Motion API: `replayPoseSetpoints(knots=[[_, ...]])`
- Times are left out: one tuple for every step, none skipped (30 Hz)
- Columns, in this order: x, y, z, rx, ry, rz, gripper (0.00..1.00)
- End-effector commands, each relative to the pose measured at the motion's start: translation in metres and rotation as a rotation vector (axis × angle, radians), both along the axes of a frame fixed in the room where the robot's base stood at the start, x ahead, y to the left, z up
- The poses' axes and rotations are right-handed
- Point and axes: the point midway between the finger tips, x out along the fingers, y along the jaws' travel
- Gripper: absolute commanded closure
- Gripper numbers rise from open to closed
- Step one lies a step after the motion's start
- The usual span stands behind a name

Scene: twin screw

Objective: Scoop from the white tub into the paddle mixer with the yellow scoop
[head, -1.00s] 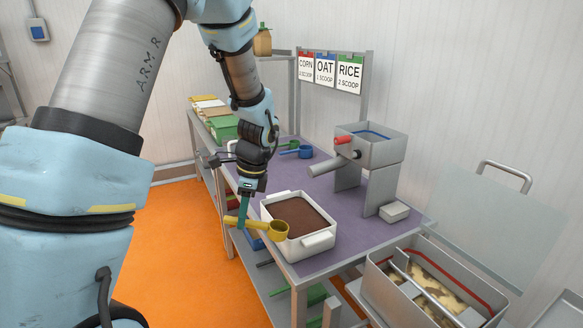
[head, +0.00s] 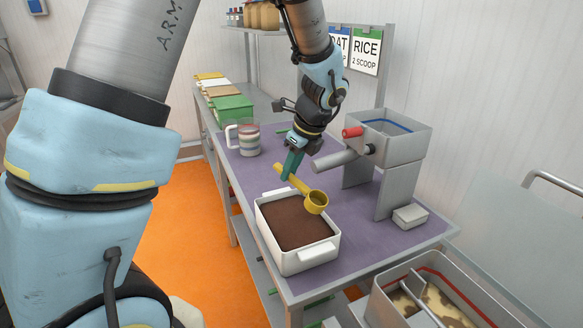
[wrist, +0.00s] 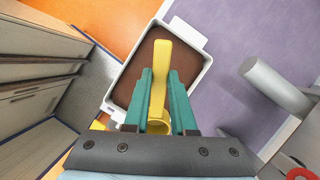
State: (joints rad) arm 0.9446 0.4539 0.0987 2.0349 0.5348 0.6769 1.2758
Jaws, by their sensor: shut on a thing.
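My gripper (head: 292,165) is shut on the handle of the yellow scoop (head: 316,203). The scoop is above the far right side of the white tub (head: 272,238), apart from the brown powder in it. I cannot tell whether the scoop's cup holds anything. In the wrist view the teal fingers (wrist: 158,100) flank the yellow handle (wrist: 161,70), and the cup is mostly hidden. The white tub also shows there (wrist: 190,32), below the fingers. The paddle mixer (head: 462,270), a metal trough with a red seal line and cream and brown contents, is at the lower right.
A grey machine (head: 400,180) with a hopper and a side tube stands right of my gripper. Rice and oat signs (head: 366,48) stand behind.

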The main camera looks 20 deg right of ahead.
Motion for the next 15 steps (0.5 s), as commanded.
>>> replayPoseSetpoints(knots=[[0.000,0.000,-0.007,0.000,0.000,0.000,1.00],[0.000,0.000,-0.010,0.000,0.000,0.000,1.00],[0.000,0.000,-0.013,0.000,0.000,0.000,1.00],[0.000,0.000,-0.016,0.000,0.000,0.000,1.00],[0.000,0.000,-0.018,0.000,0.000,0.000,1.00],[0.000,0.000,-0.022,0.000,0.000,0.000,1.00],[0.000,0.000,-0.025,0.000,0.000,0.000,1.00],[0.000,0.000,-0.027,0.001,0.001,0.000,1.00],[0.000,0.000,-0.031,0.000,0.000,0.001,1.00],[0.000,0.000,-0.033,0.000,0.000,0.001,1.00],[0.000,0.000,-0.036,0.000,0.000,0.001,1.00],[0.000,0.000,-0.039,0.000,0.000,0.001,1.00],[0.000,0.000,-0.042,0.000,0.000,0.001,1.00],[0.000,0.000,-0.044,0.000,0.000,0.001,1.00],[0.000,0.000,-0.048,0.000,0.000,0.001,1.00]])
